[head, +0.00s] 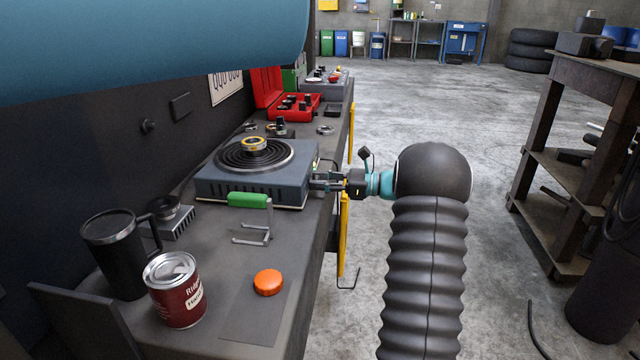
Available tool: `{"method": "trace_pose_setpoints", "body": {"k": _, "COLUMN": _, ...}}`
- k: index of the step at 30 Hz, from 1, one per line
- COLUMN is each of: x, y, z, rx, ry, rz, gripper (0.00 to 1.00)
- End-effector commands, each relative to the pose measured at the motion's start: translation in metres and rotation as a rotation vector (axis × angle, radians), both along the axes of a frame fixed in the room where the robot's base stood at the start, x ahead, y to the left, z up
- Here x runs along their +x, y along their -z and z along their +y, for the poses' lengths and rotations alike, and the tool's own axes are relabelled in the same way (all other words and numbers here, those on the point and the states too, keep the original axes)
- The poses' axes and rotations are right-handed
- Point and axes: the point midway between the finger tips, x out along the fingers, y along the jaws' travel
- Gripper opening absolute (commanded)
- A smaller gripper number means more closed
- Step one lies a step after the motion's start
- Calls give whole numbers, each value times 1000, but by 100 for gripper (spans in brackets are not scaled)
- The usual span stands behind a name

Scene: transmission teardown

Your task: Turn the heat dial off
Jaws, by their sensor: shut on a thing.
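A blue-grey hot plate (215,182) stands on the workbench, with a black coil burner (232,158) on top. The heat dial itself is hidden or too small to make out, at the fingertips. Its setting cannot be read.
A green-handled tool (248,200), an orange cap (268,282), a red can (175,290) and a black mug (115,255) stand on the near bench. A red tray (292,107) lies beyond the hot plate. A yellow bar (344,235) hangs at the bench edge.

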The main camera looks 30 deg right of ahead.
Motion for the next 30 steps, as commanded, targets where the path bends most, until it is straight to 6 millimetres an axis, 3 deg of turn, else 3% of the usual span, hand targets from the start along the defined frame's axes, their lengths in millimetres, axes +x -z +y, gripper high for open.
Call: {"method": "trace_pose_setpoints", "body": {"k": 30, "x": -1, "y": 6, "z": 1, "rx": -529, "ry": 5, "rz": -784, "gripper": 0}}
